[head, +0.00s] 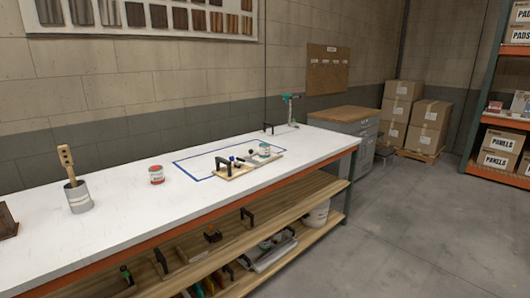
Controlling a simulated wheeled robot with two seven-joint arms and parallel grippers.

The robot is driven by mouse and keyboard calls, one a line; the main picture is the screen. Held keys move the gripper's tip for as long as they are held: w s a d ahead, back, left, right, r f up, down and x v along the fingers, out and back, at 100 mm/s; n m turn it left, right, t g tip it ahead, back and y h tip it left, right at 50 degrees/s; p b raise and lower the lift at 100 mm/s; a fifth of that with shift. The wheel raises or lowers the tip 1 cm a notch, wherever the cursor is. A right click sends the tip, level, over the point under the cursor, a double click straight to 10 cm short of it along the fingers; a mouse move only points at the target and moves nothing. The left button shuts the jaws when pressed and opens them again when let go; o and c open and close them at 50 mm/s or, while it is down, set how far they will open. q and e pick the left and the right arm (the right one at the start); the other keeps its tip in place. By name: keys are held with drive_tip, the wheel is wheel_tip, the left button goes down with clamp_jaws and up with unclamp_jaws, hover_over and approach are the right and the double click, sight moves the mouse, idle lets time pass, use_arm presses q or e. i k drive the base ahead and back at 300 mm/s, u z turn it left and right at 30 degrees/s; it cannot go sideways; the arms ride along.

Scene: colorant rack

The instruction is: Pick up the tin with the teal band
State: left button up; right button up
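A small tin with a teal-looking band (264,149) stands upright at the right end of a small wooden tray (236,172) on the white workbench. The tray lies partly inside a blue rectangle outline on the bench top. Another tin (156,175), with a red band, stands alone on the bench to the left of the tray. Neither of my grippers shows in the head view.
A grey can with a wooden-handled brush (79,197) stands on the left of the white bench (120,222). The tray has a black handle (223,165) and small dark items. A cluttered wooden shelf (150,287) runs below. The floor at right is clear.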

sight(264, 148)
drive_tip(key=z, duration=0.65)
drive_tip(key=i, duration=0.9)
drive_tip(key=z, duration=1.1)
drive_tip(key=i, duration=1.85)
drive_tip(key=u, duration=0.4)
drive_tip(key=i, duration=1)
drive_tip(key=u, duration=1.45)
drive_tip(key=i, duration=0.7)
drive_tip(key=u, duration=0.65)
